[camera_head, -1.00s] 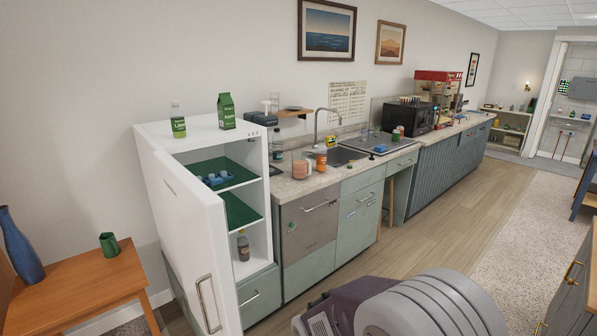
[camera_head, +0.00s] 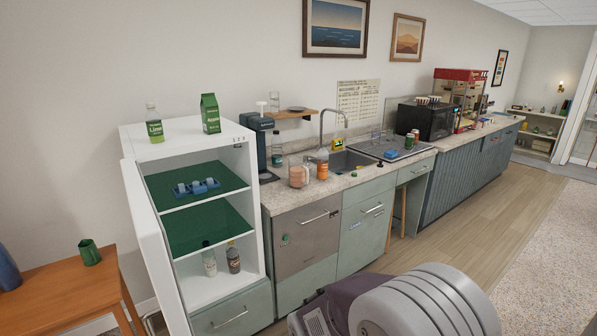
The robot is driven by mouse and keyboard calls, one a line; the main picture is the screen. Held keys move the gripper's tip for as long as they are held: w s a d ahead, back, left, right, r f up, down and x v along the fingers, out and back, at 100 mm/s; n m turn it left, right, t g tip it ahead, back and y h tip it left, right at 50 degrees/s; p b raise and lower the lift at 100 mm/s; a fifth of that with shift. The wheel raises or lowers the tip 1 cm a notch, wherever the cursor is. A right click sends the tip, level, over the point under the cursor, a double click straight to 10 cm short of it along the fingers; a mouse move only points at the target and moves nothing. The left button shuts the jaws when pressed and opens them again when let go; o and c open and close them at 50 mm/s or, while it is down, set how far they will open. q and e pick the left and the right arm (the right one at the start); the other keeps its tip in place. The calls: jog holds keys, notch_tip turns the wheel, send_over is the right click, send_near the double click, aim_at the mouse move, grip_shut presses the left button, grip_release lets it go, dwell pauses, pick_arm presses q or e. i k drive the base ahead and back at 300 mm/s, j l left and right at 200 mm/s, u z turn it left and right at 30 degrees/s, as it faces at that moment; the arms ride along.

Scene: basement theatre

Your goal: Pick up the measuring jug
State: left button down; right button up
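I cannot tell for sure which thing is the measuring jug. A pinkish, see-through jug-like vessel (camera_head: 298,174) stands on the counter left of the sink, beside an orange-labelled bottle (camera_head: 322,165). A small green jug-like vessel (camera_head: 89,252) stands on the wooden table at the lower left. Neither of my grippers shows in the view, and nothing is seen held.
The open white fridge (camera_head: 177,132) stands left of the counter (camera_head: 350,182), with bottles inside and a bottle and green carton (camera_head: 210,114) on top. The wooden table (camera_head: 70,298) and a blue vase (camera_head: 8,270) are left. Wooden floor (camera_head: 470,205) is clear along the counter.

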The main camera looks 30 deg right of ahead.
aim_at(297, 170)
jog(key=i+l+u, duration=0.1)
jog(key=l, duration=0.3)
jog(key=i+l+u, duration=0.1)
jog(key=i+l, duration=0.15)
jog(key=l, duration=0.15)
jog(key=i+l+u, duration=0.1)
jog(key=l, duration=0.3)
jog(key=i+l, duration=0.15)
jog(key=l, duration=0.3)
jog(key=i+l+u, duration=0.15)
jog(key=l, duration=0.25)
jog(key=i+l+u, duration=0.1)
jog(key=l, duration=0.35)
jog(key=i+l+u, duration=0.1)
jog(key=l, duration=0.35)
